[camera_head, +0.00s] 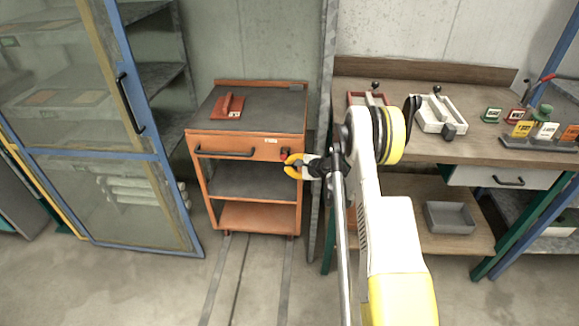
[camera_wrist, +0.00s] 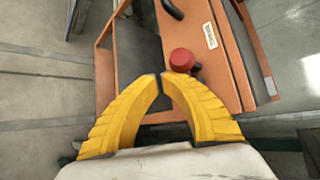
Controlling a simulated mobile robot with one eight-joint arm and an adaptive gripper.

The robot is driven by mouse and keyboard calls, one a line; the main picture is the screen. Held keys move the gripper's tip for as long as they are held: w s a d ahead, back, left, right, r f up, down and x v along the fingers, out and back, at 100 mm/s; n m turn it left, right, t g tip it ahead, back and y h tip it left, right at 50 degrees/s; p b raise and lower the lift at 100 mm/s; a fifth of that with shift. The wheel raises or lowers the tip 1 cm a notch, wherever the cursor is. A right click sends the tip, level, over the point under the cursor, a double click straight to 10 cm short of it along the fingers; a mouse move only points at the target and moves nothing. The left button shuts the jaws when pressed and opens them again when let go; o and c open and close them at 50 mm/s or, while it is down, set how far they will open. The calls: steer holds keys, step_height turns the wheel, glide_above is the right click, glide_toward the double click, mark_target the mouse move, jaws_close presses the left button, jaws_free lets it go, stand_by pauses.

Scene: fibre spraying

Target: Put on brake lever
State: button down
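The brake lever shows as a red round knob (camera_wrist: 182,59) on the orange cart's front panel, beside a white label (camera_wrist: 209,35) that seems to read BRAKE. In the head view the lever (camera_head: 283,153) is a small red spot at the right of the drawer front, partly hidden by my gripper (camera_head: 292,166). In the wrist view my gripper (camera_wrist: 161,79) has its yellow fingers brought together, tips nearly meeting, with nothing seen between them. The tips lie just below and left of the knob in that view. Contact cannot be told.
The orange cart (camera_head: 256,217) has a dark handle (camera_head: 224,153) and a red object (camera_head: 230,106) on top. A glass-doored cabinet (camera_head: 100,125) stands left. A grey post (camera_head: 322,110) and a wooden workbench (camera_head: 470,148) stand right.

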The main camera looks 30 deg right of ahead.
steer(key=s+d+r, duration=0.1)
steer(key=s+d, duration=0.1)
steer(key=s, duration=0.6)
steer(key=s+d+r, duration=0.1)
steer(key=s+d, duration=0.1)
steer(key=s, duration=0.6)
steer(key=s+a+r+n+g, duration=0.3)
steer(key=a+r+n, duration=0.6)
steer(key=a+r, duration=0.9)
steer(key=s+a+r+n+h, duration=0.1)
steer(key=s+a+r+n, duration=0.1)
steer(key=s, duration=0.5)
steer(key=s+a+r+n+g+h, duration=0.1)
steer(key=s+a+r+n, duration=0.2)
steer(key=s+a+n, duration=0.2)
steer(key=s+a+r+n+h, duration=0.1)
steer(key=s+a+r+n, duration=0.1)
steer(key=s, duration=0.8)
steer(key=a+n, duration=0.1)
steer(key=n, duration=0.1)
steer(key=shift+a+r+n+g, duration=0.25)
steer(key=shift+a+n+g, duration=0.05)
steer(key=shift+a+n, duration=0.1)
